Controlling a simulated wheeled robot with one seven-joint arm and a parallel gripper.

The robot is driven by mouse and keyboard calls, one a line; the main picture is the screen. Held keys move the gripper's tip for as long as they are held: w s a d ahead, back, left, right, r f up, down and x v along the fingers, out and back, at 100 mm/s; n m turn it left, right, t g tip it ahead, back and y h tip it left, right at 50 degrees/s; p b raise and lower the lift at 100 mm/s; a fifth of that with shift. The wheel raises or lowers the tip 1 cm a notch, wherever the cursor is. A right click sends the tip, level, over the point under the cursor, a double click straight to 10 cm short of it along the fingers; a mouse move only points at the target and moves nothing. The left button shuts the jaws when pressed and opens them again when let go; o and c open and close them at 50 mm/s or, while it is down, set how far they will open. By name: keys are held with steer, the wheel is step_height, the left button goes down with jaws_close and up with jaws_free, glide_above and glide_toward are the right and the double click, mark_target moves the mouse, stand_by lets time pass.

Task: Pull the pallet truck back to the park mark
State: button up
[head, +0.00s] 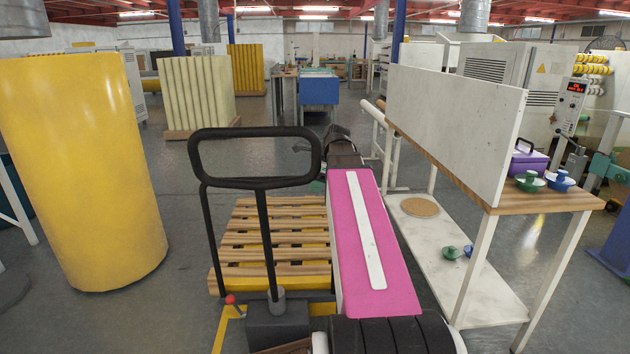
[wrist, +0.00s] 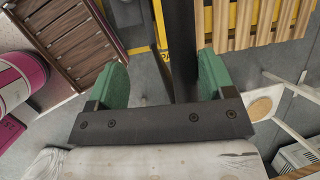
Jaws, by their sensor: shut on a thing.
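The pallet truck's black loop handle (head: 255,182) stands upright in the head view, above its dark base (head: 290,325). A red-knobbed lever (head: 231,299) sits beside the base. A slatted wooden pallet (head: 270,235) lies on the truck, with yellow showing beneath it. My gripper (wrist: 165,65) has green fingers on both sides of a dark handle bar (wrist: 181,45) in the wrist view and is shut on the handle. I cannot make out the park mark for certain.
A big yellow roll (head: 85,170) stands close on the left. A white-legged workbench (head: 545,200) with an upright panel and a lower shelf stands close on the right. Grey floor is open between the roll and the truck. Striped stacks (head: 197,95) stand farther back.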

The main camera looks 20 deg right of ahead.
steer(key=shift+s+a, duration=0.1)
steer(key=shift+s, duration=0.25)
steer(key=v, duration=1)
steer(key=shift+w+r, duration=0.25)
steer(key=shift+r, duration=0.1)
steer(key=shift+c, duration=0.4)
steer(key=shift+d, duration=0.25)
stand_by(1.6)
